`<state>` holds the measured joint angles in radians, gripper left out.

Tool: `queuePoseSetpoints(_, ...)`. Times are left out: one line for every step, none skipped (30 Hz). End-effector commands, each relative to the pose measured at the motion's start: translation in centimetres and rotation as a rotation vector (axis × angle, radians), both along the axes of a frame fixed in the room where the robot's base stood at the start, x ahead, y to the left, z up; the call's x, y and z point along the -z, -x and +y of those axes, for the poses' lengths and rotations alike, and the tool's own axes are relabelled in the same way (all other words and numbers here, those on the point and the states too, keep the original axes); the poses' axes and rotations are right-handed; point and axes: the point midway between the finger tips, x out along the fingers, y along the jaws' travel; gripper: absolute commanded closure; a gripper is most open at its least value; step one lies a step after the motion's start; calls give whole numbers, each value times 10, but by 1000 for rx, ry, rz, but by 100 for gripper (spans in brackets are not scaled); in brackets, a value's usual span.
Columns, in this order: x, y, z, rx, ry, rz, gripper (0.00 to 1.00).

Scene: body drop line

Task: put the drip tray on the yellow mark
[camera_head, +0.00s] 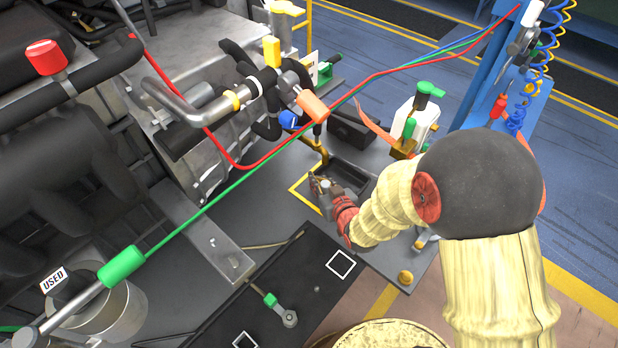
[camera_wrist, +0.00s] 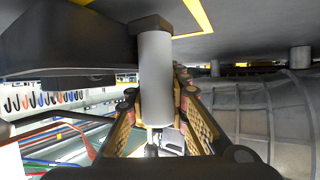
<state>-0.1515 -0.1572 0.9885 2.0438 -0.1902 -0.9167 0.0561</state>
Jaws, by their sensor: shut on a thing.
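The drip tray (camera_head: 352,172) is a dark, shallow open box on the grey bench, seen in the head view. The yellow mark (camera_head: 303,202) is an outline on the bench; its left corner shows to the left of the tray, and its right part is hidden by the tray and my gripper. My gripper (camera_head: 322,187) is at the tray's near-left side. In the wrist view its fingers (camera_wrist: 160,125) are shut around a pale grey post (camera_wrist: 155,75), which seems to belong to the tray. I cannot tell whether the tray touches the bench.
A brass-coloured bent pipe (camera_head: 318,150) stands close behind the tray. A black block (camera_head: 353,130) and a white bottle with a green top (camera_head: 415,118) are behind it. Red and green lines cross above. A dark mat with white squares (camera_head: 341,263) lies nearer.

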Motion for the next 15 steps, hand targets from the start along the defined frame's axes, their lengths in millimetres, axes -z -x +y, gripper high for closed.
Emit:
queuePoseSetpoints(-1, -2, 2, 0, 0, -2, 100)
queuePoseSetpoints(-1, -3, 3, -1, 0, -2, 100)
queuePoseSetpoints(-1, -5, 5, -1, 0, -2, 100)
queuePoseSetpoints(0, -7, 7, -1, 0, -1, 100)
queuePoseSetpoints(0, -9, 10, -2, 0, -2, 100)
queuePoseSetpoints(0, -13, 14, -2, -1, -3, 100)
queuePoseSetpoints(0, -17, 18, -2, -1, -3, 100)
queuePoseSetpoints(1, -20, 22, -2, 0, -2, 100)
queuePoseSetpoints(1, -25, 27, -3, -1, -2, 100)
queuePoseSetpoints(0, -29, 30, -3, -2, -3, 100)
queuePoseSetpoints(6, -29, 30, -1, -1, 0, 100)
queuePoseSetpoints(13, -27, 28, 1, -1, 2, 100)
queuePoseSetpoints(16, -27, 28, 2, -1, 2, 100)
queuePoseSetpoints(17, -27, 28, 2, -1, 2, 100)
queuePoseSetpoints(17, -27, 28, 1, 0, 1, 100)
